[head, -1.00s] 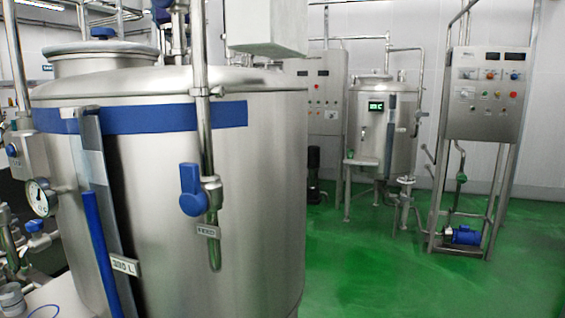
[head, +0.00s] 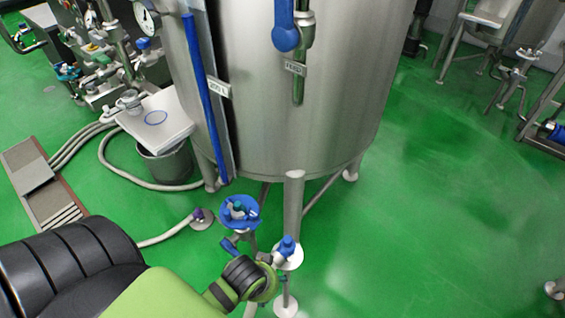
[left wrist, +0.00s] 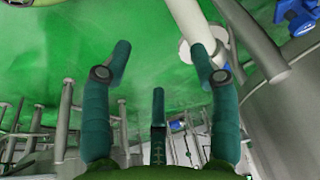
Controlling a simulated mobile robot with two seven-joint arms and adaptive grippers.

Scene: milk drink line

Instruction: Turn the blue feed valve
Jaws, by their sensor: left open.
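The blue feed valve (head: 285,32) is at the top of the head view, on a vertical pipe on the front of the large steel tank. Its lower end hangs beside a small FEED label (head: 296,68). My left arm reaches in from the lower left of the head view, and its wrist end is well below the valve. My left gripper (left wrist: 160,57) shows in the left wrist view with its teal fingers spread apart, holding nothing. I cannot clearly make out its fingers in the head view. My right gripper is not in view.
The steel tank (head: 300,120) stands on legs over a green floor. Stands with blue parts, one topped by a blue disc (head: 238,212), are close to my left wrist. A bucket (head: 165,160) and hoses lie left. Floor on the right is mostly clear.

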